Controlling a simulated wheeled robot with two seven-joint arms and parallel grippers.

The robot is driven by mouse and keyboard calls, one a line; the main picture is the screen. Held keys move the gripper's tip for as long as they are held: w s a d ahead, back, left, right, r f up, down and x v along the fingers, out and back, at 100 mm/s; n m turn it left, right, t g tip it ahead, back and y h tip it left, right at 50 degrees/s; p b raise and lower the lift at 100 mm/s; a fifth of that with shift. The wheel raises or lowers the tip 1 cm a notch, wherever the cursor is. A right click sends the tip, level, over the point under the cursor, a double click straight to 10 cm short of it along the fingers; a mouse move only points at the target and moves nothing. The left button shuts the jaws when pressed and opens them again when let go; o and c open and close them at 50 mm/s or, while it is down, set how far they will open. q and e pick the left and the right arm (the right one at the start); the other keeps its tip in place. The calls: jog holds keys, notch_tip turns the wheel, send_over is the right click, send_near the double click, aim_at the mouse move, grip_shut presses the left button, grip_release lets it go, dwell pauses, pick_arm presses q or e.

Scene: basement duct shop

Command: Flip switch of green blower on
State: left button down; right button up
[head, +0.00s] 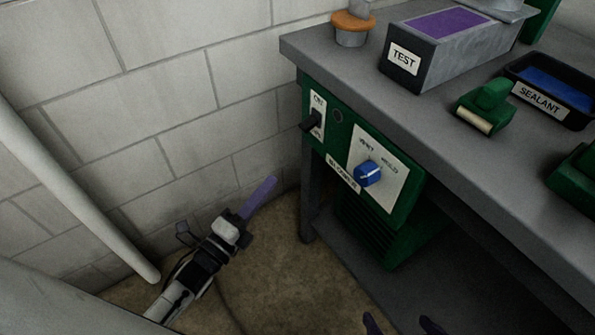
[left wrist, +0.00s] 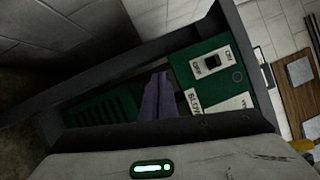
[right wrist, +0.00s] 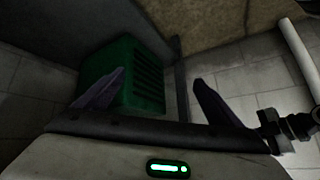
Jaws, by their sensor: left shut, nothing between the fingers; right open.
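The green blower panel (head: 400,208) sits under the bench's front edge, with a BLOWER label. Its black switch (head: 311,123) is on a white plate at the panel's left end, with ON above; the lever sticks out low over the other label. The switch also shows in the left wrist view (left wrist: 212,62), between OFF and ON. My left gripper (head: 268,184) is shut and empty, left of and below the switch, apart from it. My right gripper (head: 400,325) is open and empty at the bottom edge, below the bench top.
A blue knob (head: 368,173) is on the same panel. The vented green blower housing (head: 385,232) stands beneath it. The bench top (head: 440,125) holds a TEST box (head: 440,50), a SEALANT tray (head: 548,98) and a green roller tool (head: 484,105). A block wall (head: 160,100) is on the left.

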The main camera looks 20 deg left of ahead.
aim_at(309, 123)
pick_arm(q)
jog(key=m+h+b, duration=0.2)
jog(key=m+h, duration=0.1)
jog(key=m, duration=0.3)
jog(key=w+m+h+b, duration=0.1)
jog(key=m+h+b, duration=0.2)
jog(key=m, duration=0.4)
jog(key=d+m+h+b, duration=0.1)
jog(key=m+h+b, duration=0.2)
jog(key=m, duration=0.4)
jog(key=shift+w+t+h, duration=0.2)
jog(key=shift+t+h, duration=0.2)
pick_arm(e)
notch_tip(309, 123, down, 6)
jog(key=a, duration=0.2)
jog(key=shift+a+n+g+y, duration=0.2)
jog(key=shift+n+g+y, duration=0.1)
jog(key=shift+n+y, duration=0.1)
jog(key=shift+w, duration=0.1)
